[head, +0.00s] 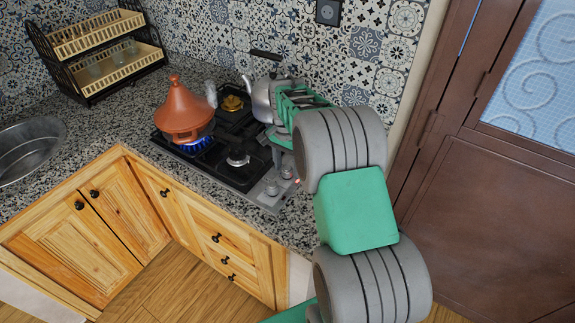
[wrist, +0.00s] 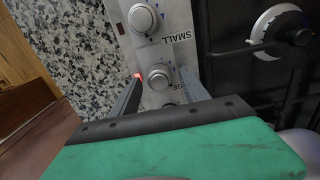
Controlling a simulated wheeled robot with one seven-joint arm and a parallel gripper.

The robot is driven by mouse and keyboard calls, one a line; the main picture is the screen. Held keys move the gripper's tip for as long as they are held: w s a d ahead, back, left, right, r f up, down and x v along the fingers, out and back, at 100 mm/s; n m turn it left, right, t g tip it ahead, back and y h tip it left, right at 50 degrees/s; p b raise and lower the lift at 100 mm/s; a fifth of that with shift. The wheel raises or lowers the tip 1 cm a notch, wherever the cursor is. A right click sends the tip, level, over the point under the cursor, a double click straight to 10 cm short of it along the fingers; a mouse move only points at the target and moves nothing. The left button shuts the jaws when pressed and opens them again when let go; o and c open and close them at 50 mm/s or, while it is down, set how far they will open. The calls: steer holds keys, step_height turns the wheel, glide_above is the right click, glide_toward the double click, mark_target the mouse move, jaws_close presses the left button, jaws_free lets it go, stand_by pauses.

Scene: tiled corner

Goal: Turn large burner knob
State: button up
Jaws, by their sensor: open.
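In the wrist view, a grey stove control panel (wrist: 121,22) carries round silver knobs in a row. One knob (wrist: 158,77) lies between my two fingertips, with a small glowing red light beside it. My gripper (wrist: 160,76) is open, with one finger on each side of the nearest knob; contact is unclear. In the head view my gripper (head: 281,172) is over the panel's right end.
A terracotta tagine (head: 184,112) stands over a blue flame on the black stove (head: 222,170). A silver kettle (head: 262,100) stands behind, partly hidden by my arm. A metal sink (head: 30,150) and dish rack (head: 95,50) are left. A brown door (head: 495,220) is at right.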

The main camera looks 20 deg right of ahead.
steer(key=shift+c, duration=0.5)
jaws_close()
steer(key=shift+n, duration=0.4)
steer(key=n+b, duration=0.1)
steer(key=n, duration=0.8)
steer(key=shift+a+n, duration=0.15)
steer(key=shift+n, duration=0.25)
steer(key=n, duration=0.5)
steer(key=shift+r+t, duration=0.1)
steer(key=shift+t, duration=0.2)
steer(key=n, duration=0.5)
steer(key=shift+a+b, duration=0.1)
steer(key=shift+b, duration=0.2)
steer(key=shift+n, duration=0.3)
